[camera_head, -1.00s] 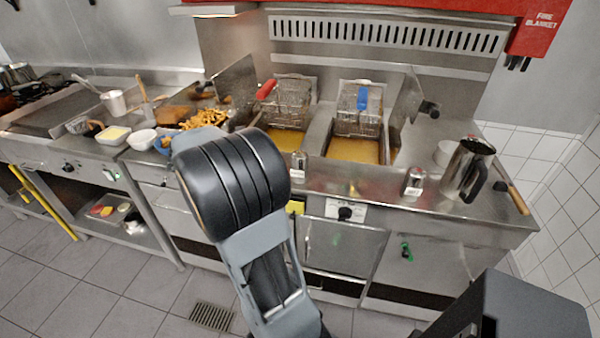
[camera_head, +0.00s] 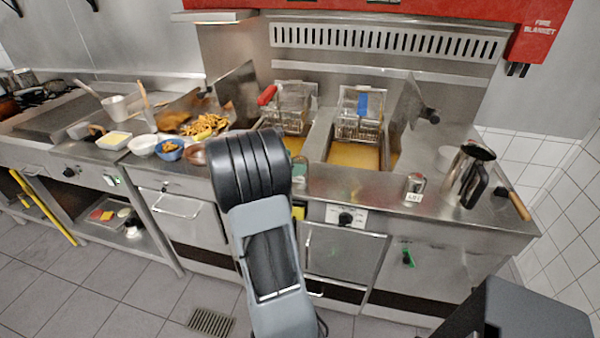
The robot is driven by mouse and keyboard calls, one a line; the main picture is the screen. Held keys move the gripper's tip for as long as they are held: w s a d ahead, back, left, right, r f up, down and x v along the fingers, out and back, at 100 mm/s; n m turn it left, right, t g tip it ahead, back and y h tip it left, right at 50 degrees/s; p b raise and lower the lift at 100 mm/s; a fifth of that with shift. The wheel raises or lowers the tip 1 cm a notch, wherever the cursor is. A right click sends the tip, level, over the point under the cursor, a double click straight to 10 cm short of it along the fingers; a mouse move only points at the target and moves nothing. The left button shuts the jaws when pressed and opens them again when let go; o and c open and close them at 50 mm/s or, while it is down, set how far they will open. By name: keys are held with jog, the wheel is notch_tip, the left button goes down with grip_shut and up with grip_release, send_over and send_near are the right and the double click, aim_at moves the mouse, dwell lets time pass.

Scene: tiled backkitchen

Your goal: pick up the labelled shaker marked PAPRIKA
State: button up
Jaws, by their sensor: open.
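A small metal shaker (camera_head: 413,188) with a pale label stands upright on the steel counter, right of the fryers. Its label is too small to read. Another small item (camera_head: 300,172) with a greenish face shows just right of my arm, partly hidden by it; I cannot tell whether it is a shaker. No label that reads PAPRIKA can be made out. My arm rises through the middle of the view, its black joint in front of the counter. My gripper does not show.
Two fryer baskets (camera_head: 358,112) hang over oil at the back. A metal jug (camera_head: 468,175) and a wooden-handled tool (camera_head: 518,203) are at the right. Bowls, including a blue bowl (camera_head: 170,152), and fries (camera_head: 205,127) are at the left. The counter right of the labelled shaker is partly clear.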

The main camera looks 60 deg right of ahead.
jog(key=shift+x, duration=1.7)
jog(key=shift+c, duration=0.3)
jog(key=c, duration=1)
